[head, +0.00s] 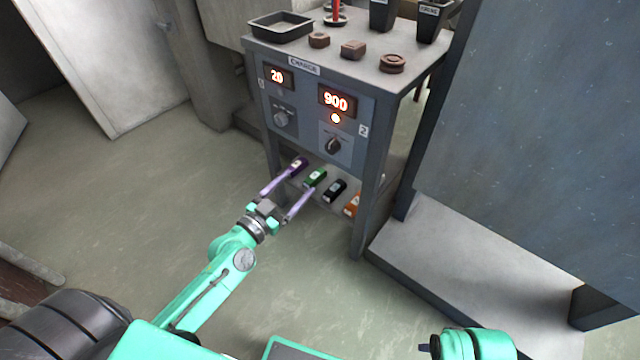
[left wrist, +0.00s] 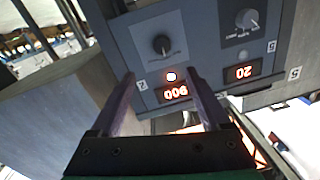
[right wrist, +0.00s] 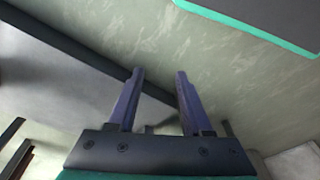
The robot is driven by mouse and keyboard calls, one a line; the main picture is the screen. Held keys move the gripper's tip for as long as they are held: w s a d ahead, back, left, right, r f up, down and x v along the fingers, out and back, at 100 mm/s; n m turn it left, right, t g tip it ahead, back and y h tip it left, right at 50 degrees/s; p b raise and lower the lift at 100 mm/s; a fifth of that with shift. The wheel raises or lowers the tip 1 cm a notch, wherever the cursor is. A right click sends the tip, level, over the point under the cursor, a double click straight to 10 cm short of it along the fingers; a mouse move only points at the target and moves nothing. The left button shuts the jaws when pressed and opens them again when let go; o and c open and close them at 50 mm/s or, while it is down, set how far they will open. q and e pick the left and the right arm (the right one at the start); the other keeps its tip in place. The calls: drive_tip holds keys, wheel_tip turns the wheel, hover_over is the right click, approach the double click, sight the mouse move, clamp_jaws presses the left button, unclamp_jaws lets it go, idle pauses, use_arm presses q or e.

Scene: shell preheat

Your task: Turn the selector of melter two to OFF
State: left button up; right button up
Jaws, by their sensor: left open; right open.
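The selector of melter two (head: 333,145) is a dark round knob on the right panel of the grey cabinet, under the lit display (head: 337,101) reading 900 and a glowing lamp (head: 335,118). Its position marks are too small to read. In the left wrist view the selector (left wrist: 161,45) shows upside down, ahead of the fingers and apart from them. My left gripper (head: 299,184) is open and empty, in front of the cabinet and below the selector in the picture. My right gripper (right wrist: 160,72) is open and empty over the floor, away from the cabinet.
Melter one's knob (head: 284,117) and display (head: 278,77) reading 20 are on the left panel. A tray (head: 281,26), brown blocks (head: 353,50) and dark containers (head: 432,20) stand on top. Coloured items (head: 335,190) line the low shelf. A large grey block (head: 530,130) stands right.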

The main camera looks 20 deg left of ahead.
sight(330, 149)
use_arm(q)
drive_tip(key=x, duration=1.4)
drive_tip(key=shift+w+a+p, duration=0.15)
drive_tip(key=shift+w+p, duration=0.1)
drive_tip(key=shift+p, duration=0.15)
drive_tip(key=shift+w, duration=0.25)
clamp_jaws()
use_arm(e)
drive_tip(key=shift+w+a+f, duration=0.1)
drive_tip(key=shift+f, duration=0.15)
